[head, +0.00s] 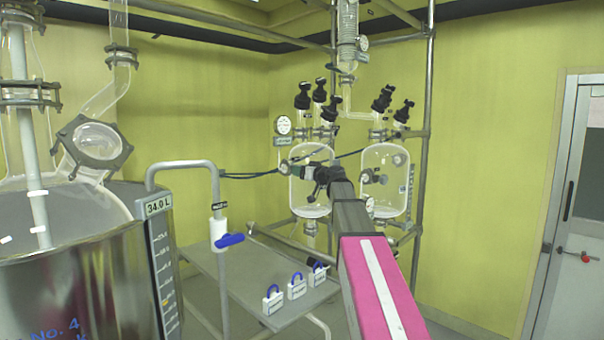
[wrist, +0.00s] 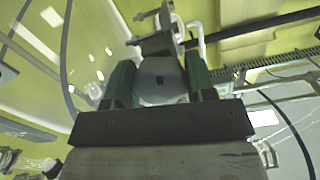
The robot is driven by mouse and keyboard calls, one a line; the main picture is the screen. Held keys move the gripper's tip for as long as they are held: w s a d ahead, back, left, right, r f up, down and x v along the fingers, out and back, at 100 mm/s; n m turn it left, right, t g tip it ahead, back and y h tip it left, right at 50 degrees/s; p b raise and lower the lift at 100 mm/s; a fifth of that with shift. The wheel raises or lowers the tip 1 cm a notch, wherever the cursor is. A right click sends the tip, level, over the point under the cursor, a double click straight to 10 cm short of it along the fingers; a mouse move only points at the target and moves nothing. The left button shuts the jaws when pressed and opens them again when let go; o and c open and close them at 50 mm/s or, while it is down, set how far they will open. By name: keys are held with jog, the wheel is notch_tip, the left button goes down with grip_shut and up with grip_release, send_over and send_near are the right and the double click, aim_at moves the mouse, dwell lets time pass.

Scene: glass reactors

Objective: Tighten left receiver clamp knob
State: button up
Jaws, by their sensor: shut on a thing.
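The left receiver (head: 312,205) is a clear glass vessel on the metal frame. My gripper (head: 287,168) is at its upper front, at the end of my arm that reaches up from the bottom. In the wrist view my gripper (wrist: 162,82) has its two green fingers on either side of a pale grey piece, which I take for the clamp knob (wrist: 160,78). The fingers are shut on it. A metal clamp-like part (wrist: 155,43) shows just beyond the fingertips. In the head view my arm and gripper hide the knob and part of the receiver.
The right receiver (head: 388,170) hangs close by, right of my arm. A round gauge (head: 284,125) stands at upper left of the left receiver. A large steel reactor (head: 80,285) fills the left side. A low table (head: 240,290) carries padlocks (head: 297,287). Frame poles surround the receivers.

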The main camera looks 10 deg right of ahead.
jog(key=m, duration=1.1)
jog(key=shift+s+r+m, duration=0.1)
jog(key=shift+m, duration=0.3)
jog(key=m, duration=1.1)
jog(key=shift+r+m, duration=0.1)
jog(key=shift+m, duration=0.3)
jog(key=m, duration=1.1)
jog(key=shift+m, duration=0.4)
jog(key=m, duration=0.5)
jog(key=shift+d, duration=0.1)
jog(key=m, duration=0.5)
jog(key=shift+m, duration=0.4)
